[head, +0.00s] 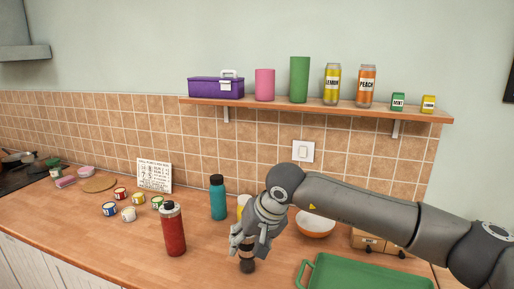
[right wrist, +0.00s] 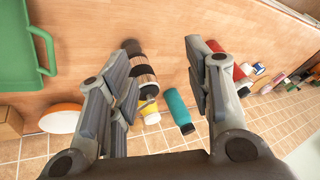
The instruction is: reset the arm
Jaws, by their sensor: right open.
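My right gripper (head: 244,242) is low over the counter in the head view, its arm coming in from the right. In the right wrist view my right gripper (right wrist: 163,75) shows its two fingers spread apart. A dark brown and black cylindrical item with a pale band (right wrist: 144,72) stands by the left finger there, partly hidden by it. Its lower part (head: 247,266) shows just below the fingers in the head view. I cannot tell whether a finger touches it. My left gripper is in neither view.
A red bottle (head: 172,230), a teal bottle (head: 217,198) and a partly hidden yellow cup (right wrist: 150,113) stand nearby. An orange bowl (head: 315,224) and green tray (head: 365,275) are right. Several small cans are left. A shelf (head: 320,106) holds cans, cups and a purple toolbox (head: 210,87).

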